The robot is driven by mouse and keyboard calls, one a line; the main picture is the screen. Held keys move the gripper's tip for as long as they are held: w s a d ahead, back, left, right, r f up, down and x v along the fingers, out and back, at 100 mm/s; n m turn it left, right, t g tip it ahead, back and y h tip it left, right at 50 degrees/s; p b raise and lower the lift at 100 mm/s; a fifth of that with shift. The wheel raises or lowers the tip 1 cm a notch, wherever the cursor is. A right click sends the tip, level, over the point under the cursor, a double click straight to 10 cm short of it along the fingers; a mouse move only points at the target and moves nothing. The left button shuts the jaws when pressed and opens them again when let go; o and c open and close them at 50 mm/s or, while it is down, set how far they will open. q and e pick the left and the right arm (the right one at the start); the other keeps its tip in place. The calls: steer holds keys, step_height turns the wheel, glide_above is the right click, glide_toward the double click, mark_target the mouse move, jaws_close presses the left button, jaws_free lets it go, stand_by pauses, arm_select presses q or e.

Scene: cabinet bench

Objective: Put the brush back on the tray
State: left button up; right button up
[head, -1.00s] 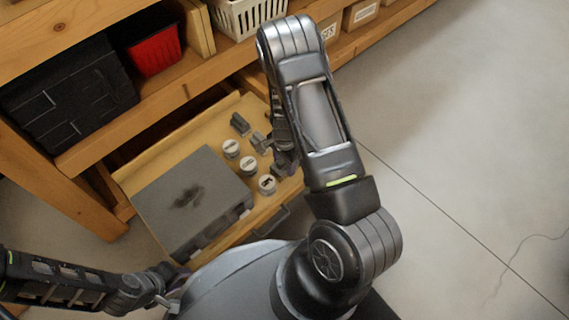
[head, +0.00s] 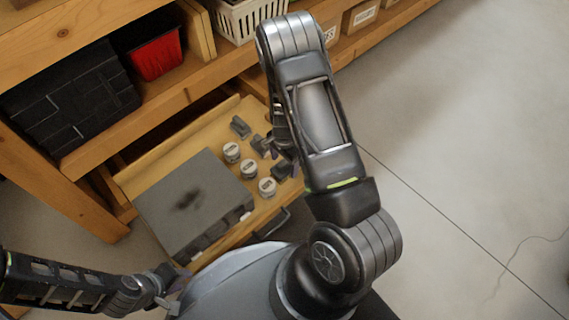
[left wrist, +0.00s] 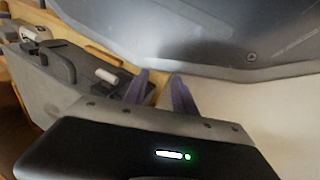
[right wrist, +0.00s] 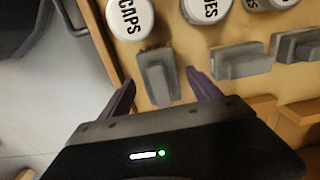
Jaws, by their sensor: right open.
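I cannot make out a brush for certain. A small grey block-like piece (right wrist: 157,80) stands on the wooden drawer surface (right wrist: 225,30), between the spread fingers of my right gripper (right wrist: 162,92) in the right wrist view. I cannot tell whether they touch it. Another grey piece (right wrist: 240,62) stands to its right, with one more (right wrist: 297,45) beyond. In the head view the right arm partly hides this spot. My left gripper (left wrist: 158,75) is empty, its fingers apart, near my base; it shows small in the head view (head: 175,287). No separate tray is clearly identifiable.
A grey case (head: 190,205) with a dark smudge fills the drawer's left part. White-lidded jars (head: 248,168) stand beside it, one labelled CAPS (right wrist: 130,18). The bench shelf above holds a red bin (head: 157,55) and a white basket (head: 245,17).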

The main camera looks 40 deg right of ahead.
mark_target(285, 162)
step_height(285, 162, up, 10)
steer(key=p, duration=0.4)
steer(key=shift+f, duration=0.15)
steer(key=shift+s, duration=0.1)
stand_by(1.1)
